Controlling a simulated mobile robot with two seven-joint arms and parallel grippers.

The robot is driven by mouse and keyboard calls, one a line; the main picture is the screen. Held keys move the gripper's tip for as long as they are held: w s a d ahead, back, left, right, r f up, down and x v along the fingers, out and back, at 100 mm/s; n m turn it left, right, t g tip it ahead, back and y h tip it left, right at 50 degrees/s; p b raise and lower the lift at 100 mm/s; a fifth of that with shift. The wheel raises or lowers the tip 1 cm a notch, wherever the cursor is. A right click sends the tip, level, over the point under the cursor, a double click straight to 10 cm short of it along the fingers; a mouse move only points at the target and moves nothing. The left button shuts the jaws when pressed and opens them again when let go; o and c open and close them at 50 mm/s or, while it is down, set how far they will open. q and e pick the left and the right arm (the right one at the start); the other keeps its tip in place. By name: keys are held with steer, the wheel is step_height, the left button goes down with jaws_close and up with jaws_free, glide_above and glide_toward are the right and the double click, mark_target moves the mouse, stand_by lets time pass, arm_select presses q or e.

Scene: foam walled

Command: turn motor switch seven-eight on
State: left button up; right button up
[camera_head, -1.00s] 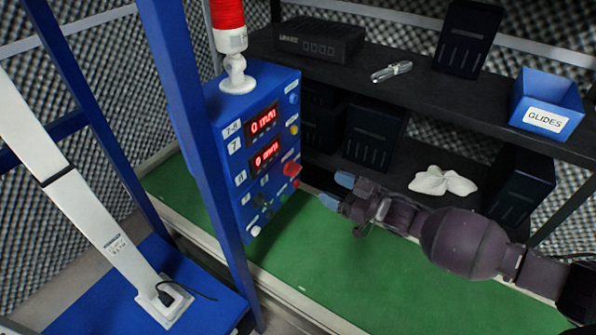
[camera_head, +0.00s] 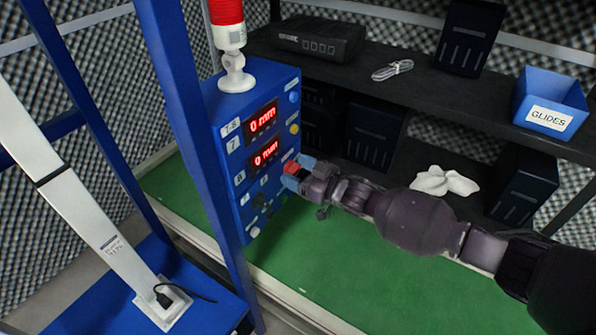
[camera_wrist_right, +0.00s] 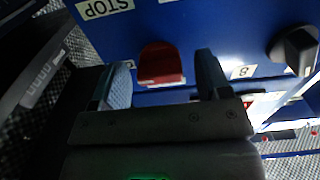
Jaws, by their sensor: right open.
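The blue control box (camera_head: 262,95) stands left of centre in the head view. It carries labels 7-8, 7 and 8, and two red displays reading 0 mm. My right gripper (camera_head: 294,172) is open at the box's right edge, its blue fingertips by a red control (camera_head: 288,167). In the right wrist view the red control (camera_wrist_right: 161,63) shows between the two fingers, with a gap on each side. A black knob (camera_wrist_right: 296,47) sits right of it, near a label 8. I cannot tell which control the label 7-8 belongs to. The left gripper is out of view.
A red lamp (camera_head: 228,12) on a white mount tops the box. A blue post (camera_head: 190,110) stands before its left side. A dark shelf (camera_head: 425,88) holds a blue GLIDES bin (camera_head: 548,105).

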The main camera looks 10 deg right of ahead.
steer(key=c, duration=0.9)
steer(key=shift+n, duration=0.5)
steer(key=n, duration=0.3)
steer(key=shift+n, duration=0.4)
steer(key=n, duration=0.4)
steer(key=shift+n+p, duration=0.3)
steer(key=n, duration=0.4)
steer(key=shift+n+b, duration=0.35)
steer(key=shift+n, duration=1.85)
